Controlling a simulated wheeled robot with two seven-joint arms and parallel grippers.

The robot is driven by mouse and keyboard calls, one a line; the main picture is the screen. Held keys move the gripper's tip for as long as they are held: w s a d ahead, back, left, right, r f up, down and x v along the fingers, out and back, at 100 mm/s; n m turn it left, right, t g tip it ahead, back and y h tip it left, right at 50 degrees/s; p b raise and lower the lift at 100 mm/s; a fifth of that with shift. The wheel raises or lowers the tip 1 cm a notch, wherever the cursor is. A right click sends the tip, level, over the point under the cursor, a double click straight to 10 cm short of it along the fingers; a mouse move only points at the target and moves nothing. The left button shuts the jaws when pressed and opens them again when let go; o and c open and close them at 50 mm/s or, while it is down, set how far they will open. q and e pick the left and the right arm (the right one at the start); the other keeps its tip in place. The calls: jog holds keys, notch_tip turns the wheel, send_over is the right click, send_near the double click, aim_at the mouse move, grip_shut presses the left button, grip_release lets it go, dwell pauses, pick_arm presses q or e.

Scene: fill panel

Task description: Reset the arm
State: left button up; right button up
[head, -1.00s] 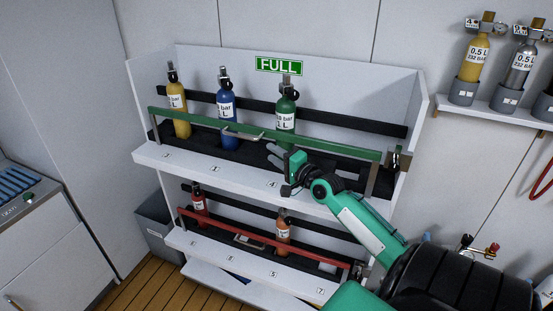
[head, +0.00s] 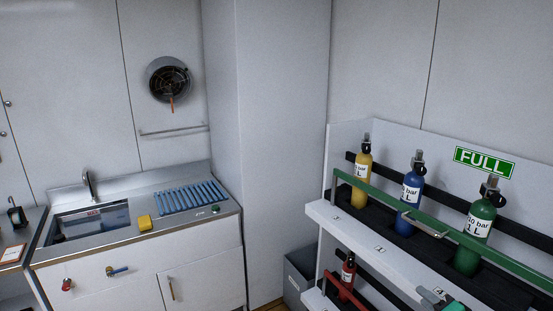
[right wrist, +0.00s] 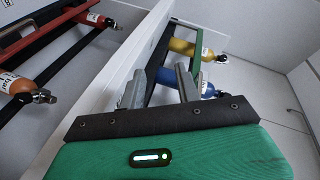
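Beyond the fingers are the yellow cylinder (right wrist: 190,47) and the blue cylinder (right wrist: 200,88), partly hidden by a finger. The rest of my right arm is outside the head view. My left gripper is not in view.
The white rack (head: 352,225) holds yellow (head: 361,185), blue (head: 408,205) and green (head: 475,240) cylinders behind a green bar (head: 382,195). A red cylinder (head: 347,272) stands below. A grey bin (head: 299,275) and a sink counter (head: 190,245) are to the left.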

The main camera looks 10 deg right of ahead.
jog(key=s+a+f+n+g, duration=0.65)
jog(key=s+a+f, duration=0.4)
jog(key=a, duration=0.35)
jog(key=s+a+f+n+g+h, duration=0.1)
jog(key=s+a+f+n+g, duration=0.2)
jog(key=s, duration=0.5)
jog(key=s+a+f+n+g+h, duration=0.1)
jog(key=s+a+n+g, duration=0.3)
jog(key=s, duration=0.5)
notch_tip(320, 180, down, 30)
jog(key=a, duration=0.1)
jog(key=s+d+f, duration=0.3)
jog(key=s+f, duration=1.6)
jog(key=shift+s+f+n+g, duration=0.25)
jog(key=shift+f+n+g, duration=0.1)
jog(key=shift+g, duration=0.1)
jog(key=shift+d, duration=0.1)
